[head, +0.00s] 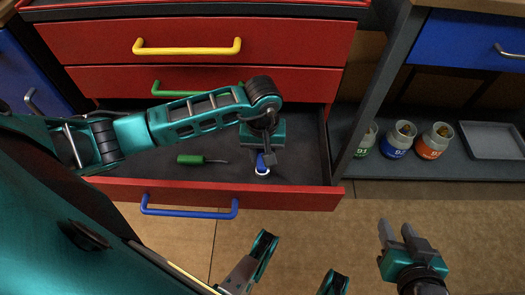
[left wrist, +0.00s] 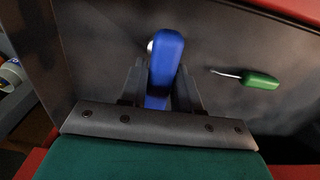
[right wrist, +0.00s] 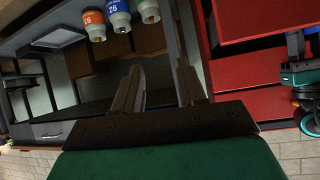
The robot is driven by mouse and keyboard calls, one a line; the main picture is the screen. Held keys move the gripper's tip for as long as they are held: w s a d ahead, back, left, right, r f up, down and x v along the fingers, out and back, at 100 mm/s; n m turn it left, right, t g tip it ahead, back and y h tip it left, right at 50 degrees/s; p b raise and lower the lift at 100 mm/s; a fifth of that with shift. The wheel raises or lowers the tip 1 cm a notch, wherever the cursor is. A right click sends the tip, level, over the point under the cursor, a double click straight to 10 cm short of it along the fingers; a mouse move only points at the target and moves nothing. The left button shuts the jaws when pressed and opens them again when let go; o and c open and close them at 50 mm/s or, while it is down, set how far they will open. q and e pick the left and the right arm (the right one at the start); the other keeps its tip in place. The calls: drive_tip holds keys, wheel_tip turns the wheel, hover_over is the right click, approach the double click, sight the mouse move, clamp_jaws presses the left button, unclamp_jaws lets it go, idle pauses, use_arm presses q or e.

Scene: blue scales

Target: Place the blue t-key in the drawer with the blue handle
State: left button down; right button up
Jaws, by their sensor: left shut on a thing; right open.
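The drawer with the blue handle (head: 189,212) is pulled open, and its dark floor (head: 215,172) shows in the head view. My left gripper (head: 263,158) is inside the drawer's outline, toward its right end, pointing down. It is shut on the blue t-key (head: 261,163); the key's blue grip (left wrist: 166,62) stands between the fingers in the left wrist view. I cannot tell whether the key touches the drawer floor. My right gripper (head: 397,232) is open and empty, over the floor to the right of the drawer.
A green screwdriver (head: 190,160) lies in the same drawer, left of my left gripper. Drawers with yellow (head: 186,47) and green handles are above, shut. Several labelled jars (head: 397,139) and a grey tray (head: 491,141) stand on a shelf at the right.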

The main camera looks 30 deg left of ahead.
use_arm(q)
drive_tip(key=c, duration=0.8)
unclamp_jaws()
drive_tip(key=shift+f, duration=0.15)
